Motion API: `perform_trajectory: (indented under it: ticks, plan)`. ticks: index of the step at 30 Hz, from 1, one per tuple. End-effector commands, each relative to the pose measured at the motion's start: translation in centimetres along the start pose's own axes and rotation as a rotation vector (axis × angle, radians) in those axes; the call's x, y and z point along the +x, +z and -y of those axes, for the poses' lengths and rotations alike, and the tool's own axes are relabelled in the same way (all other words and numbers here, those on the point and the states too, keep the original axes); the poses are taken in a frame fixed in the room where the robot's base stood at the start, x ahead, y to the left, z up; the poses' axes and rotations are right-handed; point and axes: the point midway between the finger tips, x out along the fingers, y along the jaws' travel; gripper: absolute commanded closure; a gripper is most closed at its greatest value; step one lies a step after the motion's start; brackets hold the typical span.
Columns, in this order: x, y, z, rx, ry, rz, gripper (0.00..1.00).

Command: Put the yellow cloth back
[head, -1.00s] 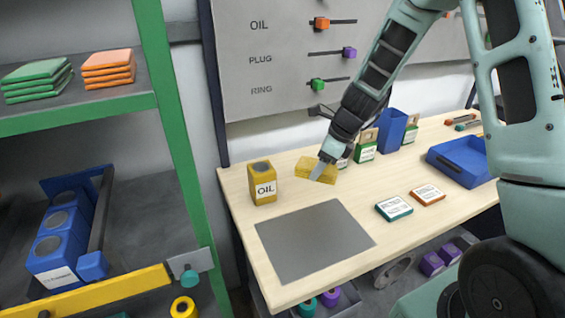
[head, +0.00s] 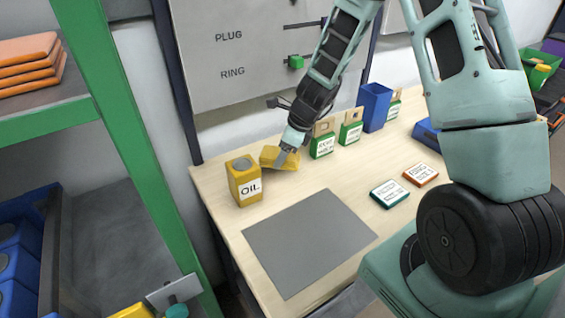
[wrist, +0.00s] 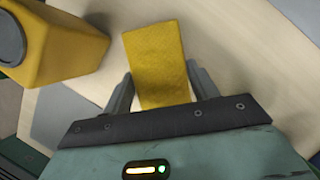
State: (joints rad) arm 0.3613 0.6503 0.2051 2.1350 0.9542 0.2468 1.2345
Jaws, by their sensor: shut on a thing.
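The yellow cloth (head: 279,158) is a folded pad at the back left of the wooden table, just behind and right of the yellow OIL can. My gripper (head: 284,160) is shut on it. In the wrist view the cloth (wrist: 157,55) stretches out between the two fingers of my gripper (wrist: 158,92). In the head view I cannot tell whether the cloth touches the tabletop. On the shelf unit at the left, a stack of folded orange cloths (head: 28,68) lies on the upper board.
The yellow OIL can (head: 244,182) stands close beside the cloth; it also shows in the wrist view (wrist: 60,48). A grey mat (head: 310,243) lies bare in front. Green-labelled boxes (head: 350,133) and a blue bin (head: 374,108) stand right. The shelf's green post (head: 130,150) rises left.

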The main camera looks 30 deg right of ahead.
Motion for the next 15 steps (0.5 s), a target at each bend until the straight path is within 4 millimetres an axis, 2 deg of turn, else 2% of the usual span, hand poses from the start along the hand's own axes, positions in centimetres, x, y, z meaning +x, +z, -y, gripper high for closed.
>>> perform_trajectory:
  ticks: [6, 15]
  plan:
    - [2.9, -1.2, -0.1, 0.002, 0.003, 0.0, 0.63]
    - [3.1, -1.3, -0.1, 0.0, 0.001, 0.0, 0.63]
